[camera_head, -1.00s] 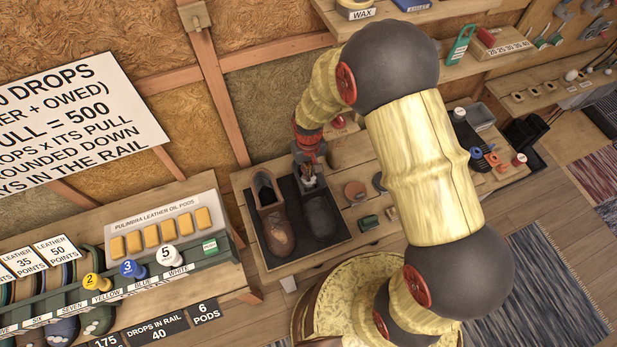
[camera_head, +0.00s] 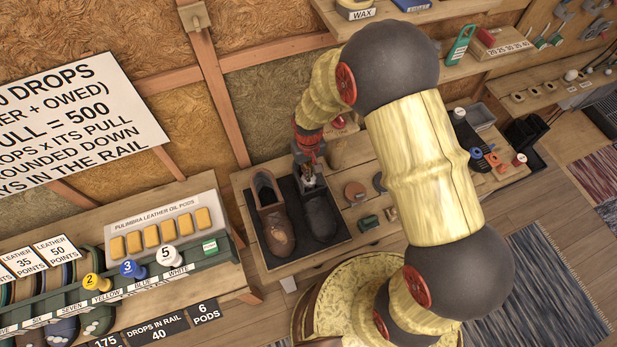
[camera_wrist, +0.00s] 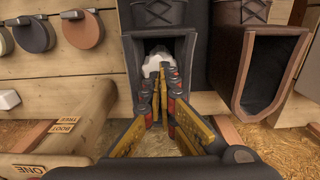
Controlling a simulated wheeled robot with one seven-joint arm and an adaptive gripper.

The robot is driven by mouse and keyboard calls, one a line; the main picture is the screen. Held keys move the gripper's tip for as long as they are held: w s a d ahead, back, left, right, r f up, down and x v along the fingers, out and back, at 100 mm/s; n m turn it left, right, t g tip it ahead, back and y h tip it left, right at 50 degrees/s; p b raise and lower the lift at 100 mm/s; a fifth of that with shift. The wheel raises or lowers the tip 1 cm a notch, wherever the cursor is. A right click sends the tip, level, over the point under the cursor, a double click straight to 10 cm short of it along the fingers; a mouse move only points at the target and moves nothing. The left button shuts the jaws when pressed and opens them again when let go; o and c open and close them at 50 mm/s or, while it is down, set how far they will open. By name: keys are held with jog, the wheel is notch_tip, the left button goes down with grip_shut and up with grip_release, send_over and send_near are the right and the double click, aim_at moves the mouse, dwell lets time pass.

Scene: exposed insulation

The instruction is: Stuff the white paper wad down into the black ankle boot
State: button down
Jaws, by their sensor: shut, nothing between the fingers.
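The black ankle boot (camera_head: 321,217) stands in a dark tray on the bench in the head view. Its open top (camera_wrist: 191,66) faces me in the wrist view. The white paper wad (camera_wrist: 153,62) shows inside that opening, just beyond my fingertips. My gripper (camera_wrist: 163,80) is shut, with its fingers together and pointing into the boot's opening; whether they touch the wad I cannot tell. In the head view my gripper (camera_head: 309,184) is at the top of the black boot. The wad's lower part is hidden by the fingers.
A brown boot (camera_head: 272,213) stands close beside the black one; its open top is at the right in the wrist view (camera_wrist: 262,75). The dark tray (camera_head: 290,262) has a raised rim.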

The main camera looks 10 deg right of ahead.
jog(key=shift+f+b, duration=0.5)
jog(key=shift+f, duration=0.3)
dwell(0.5)
jog(key=shift+r, duration=0.1)
notch_tip(320, 180, up, 7)
jog(key=p, duration=0.5)
jog(key=shift+r, duration=0.15)
dwell(0.4)
jog(key=shift+s, duration=0.1)
